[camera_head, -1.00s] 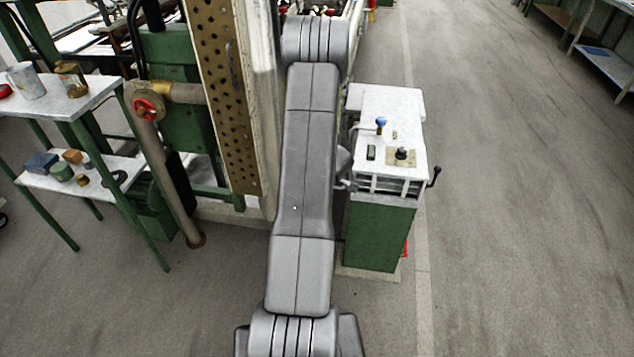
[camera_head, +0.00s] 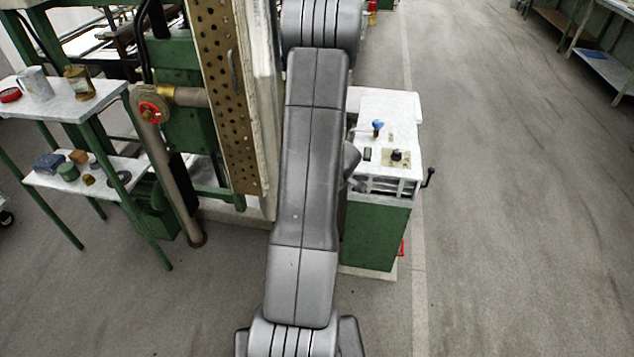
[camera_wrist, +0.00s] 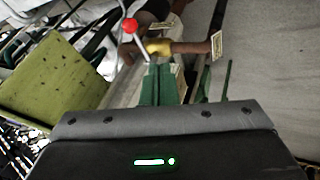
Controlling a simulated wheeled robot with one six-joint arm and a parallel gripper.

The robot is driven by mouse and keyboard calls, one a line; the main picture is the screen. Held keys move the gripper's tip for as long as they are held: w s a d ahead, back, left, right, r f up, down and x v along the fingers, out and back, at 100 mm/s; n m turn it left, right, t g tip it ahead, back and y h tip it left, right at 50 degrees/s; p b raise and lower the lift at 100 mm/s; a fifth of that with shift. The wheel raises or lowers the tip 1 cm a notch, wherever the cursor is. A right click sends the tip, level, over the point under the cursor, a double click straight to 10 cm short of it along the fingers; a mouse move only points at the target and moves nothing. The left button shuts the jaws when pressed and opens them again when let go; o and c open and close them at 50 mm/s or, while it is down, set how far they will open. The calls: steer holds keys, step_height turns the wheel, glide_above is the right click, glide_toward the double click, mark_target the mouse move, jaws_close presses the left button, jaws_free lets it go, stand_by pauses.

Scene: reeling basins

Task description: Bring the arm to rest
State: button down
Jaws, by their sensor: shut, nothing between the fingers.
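My gripper (camera_wrist: 160,85) shows in the wrist view as two green fingers side by side beyond the dark wrist housing with a green light. The fingers are together with nothing between them. In the head view my grey arm stretches up the middle of the picture, and its far end and the gripper are out of sight there. Beyond the fingers in the wrist view are a red ball knob (camera_wrist: 130,25) on a thin rod and a brass-coloured pipe fitting (camera_wrist: 160,47). I cannot tell how far they are from the fingers.
A green-and-white control console (camera_head: 376,235) stands close to the right of my arm. A perforated panel (camera_head: 222,95) and a pipe with a red valve wheel (camera_head: 151,111) stand to its left. A shelf table (camera_head: 60,105) holds a mug and jar. Open floor (camera_head: 520,200) lies right.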

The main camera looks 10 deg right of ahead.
steer(key=shift+s+r, duration=0.25)
steer(key=shift+r, duration=0.1)
stand_by(0.3)
